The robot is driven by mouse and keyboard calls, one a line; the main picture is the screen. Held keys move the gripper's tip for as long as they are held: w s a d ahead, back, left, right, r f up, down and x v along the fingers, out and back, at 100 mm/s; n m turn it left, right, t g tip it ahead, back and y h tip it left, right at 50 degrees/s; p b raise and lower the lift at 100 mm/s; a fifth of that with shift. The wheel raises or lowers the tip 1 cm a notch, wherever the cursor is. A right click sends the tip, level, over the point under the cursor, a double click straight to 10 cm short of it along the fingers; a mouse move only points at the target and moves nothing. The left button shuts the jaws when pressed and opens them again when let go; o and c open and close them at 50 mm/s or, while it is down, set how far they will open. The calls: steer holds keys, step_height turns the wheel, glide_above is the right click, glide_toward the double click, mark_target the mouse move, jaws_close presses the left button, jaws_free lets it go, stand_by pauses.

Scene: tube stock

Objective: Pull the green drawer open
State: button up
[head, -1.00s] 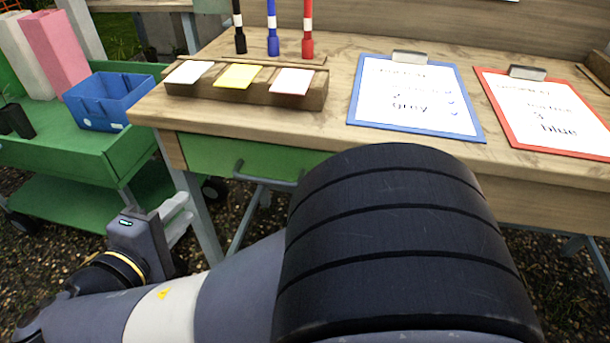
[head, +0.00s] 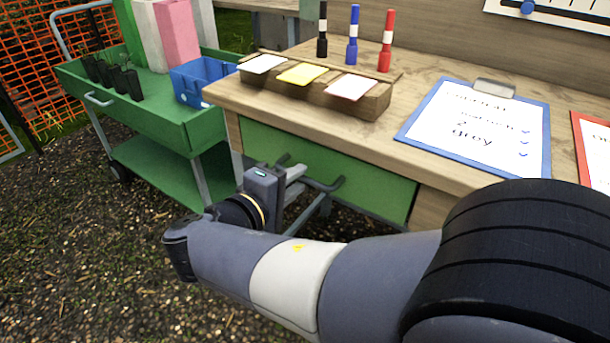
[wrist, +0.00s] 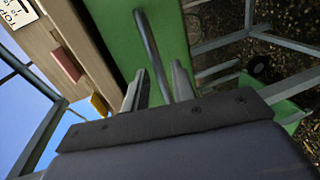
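The green drawer (head: 370,183) sits under the wooden tabletop, and its front looks flush with the bench. Its grey bar handle (head: 325,186) runs along the front. My gripper (head: 296,172) is at the left part of the handle. In the wrist view, the green drawer front (wrist: 118,30) fills the upper middle, and the handle (wrist: 150,48) runs down between the two fingers of my gripper (wrist: 157,78). The fingers are apart, with a gap beside the bar. The handle's lower end is hidden behind the gripper body.
The wooden bench (head: 420,90) carries a note holder (head: 375,103), markers and a blue clipboard (head: 408,137). A green cart (head: 160,115) with a blue crate (head: 190,88) stands left. Bench legs are below the drawer. Gravel ground (head: 90,230) is open at left front.

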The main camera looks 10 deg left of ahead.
steer(key=shift+x, duration=1.25)
steer(key=shift+c, duration=0.3)
jaws_close()
